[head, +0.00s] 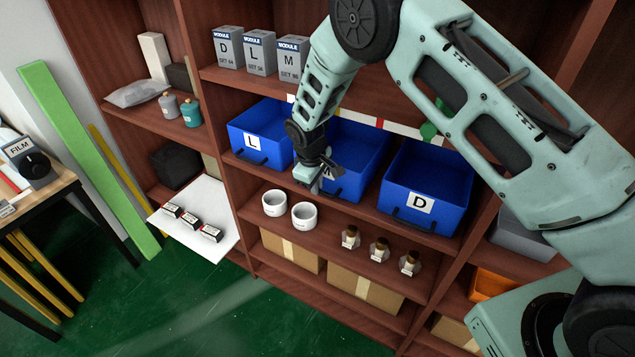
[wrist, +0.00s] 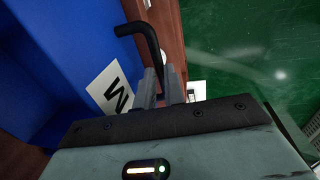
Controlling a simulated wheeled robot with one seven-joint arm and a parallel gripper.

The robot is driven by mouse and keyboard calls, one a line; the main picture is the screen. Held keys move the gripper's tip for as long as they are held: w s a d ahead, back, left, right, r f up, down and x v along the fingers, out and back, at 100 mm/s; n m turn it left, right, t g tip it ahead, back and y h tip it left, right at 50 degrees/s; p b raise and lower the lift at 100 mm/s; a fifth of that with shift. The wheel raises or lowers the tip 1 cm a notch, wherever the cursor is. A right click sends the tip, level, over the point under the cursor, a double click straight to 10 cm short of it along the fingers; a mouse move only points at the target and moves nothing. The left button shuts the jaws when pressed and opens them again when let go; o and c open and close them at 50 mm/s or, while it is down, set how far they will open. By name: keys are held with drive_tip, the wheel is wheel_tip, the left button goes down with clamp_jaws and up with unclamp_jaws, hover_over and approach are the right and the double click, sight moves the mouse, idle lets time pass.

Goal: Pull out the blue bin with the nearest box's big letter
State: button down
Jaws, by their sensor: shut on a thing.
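Three blue bins stand in a row on the middle shelf. The left bin (head: 262,122) has an L label, and the right bin (head: 440,178) has a D label. The middle bin (head: 362,150) is partly hidden by my arm in the head view. In the wrist view this blue bin (wrist: 50,60) has a white label with an M (wrist: 116,95). My gripper (head: 316,180) is at its front, shut on its black handle (wrist: 148,42). Grey boxes D (head: 228,50), L (head: 259,54) and M (head: 290,59) stand on the shelf above, M at the right.
Two white cups (head: 289,209) and three small bottles (head: 379,250) stand on the shelf below the bins. Cardboard boxes (head: 365,289) are lower down. A white board with small boxes (head: 193,222) juts out at left. The green floor in front is open.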

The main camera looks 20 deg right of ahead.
drive_tip(key=s+a+b, duration=0.2)
drive_tip(key=s+a, duration=1.2)
drive_tip(key=shift+s+a+b, duration=0.25)
drive_tip(key=shift+s+b, duration=0.05)
drive_tip(key=shift+b, duration=0.1)
drive_tip(key=c, duration=1.5)
unclamp_jaws()
drive_tip(key=r+b, duration=0.1)
drive_tip(key=r, duration=0.4)
drive_tip(key=s+a+r+b, duration=0.1)
drive_tip(key=r, duration=0.5)
drive_tip(key=s+a+r+b, duration=0.1)
drive_tip(key=r, duration=0.5)
drive_tip(key=shift+a+r, duration=0.1)
drive_tip(key=shift+a, duration=0.05)
drive_tip(key=s+d, duration=0.4)
drive_tip(key=s, duration=0.3)
drive_tip(key=s+d+r+g+y, duration=0.1)
drive_tip(key=s+d, duration=0.4)
drive_tip(key=s, duration=0.2)
drive_tip(key=s+d+m+y, duration=0.1)
drive_tip(key=s+d, duration=0.4)
drive_tip(key=s, duration=0.2)
drive_tip(key=shift+s+r+g, duration=0.3)
drive_tip(key=shift+s+r, duration=0.05)
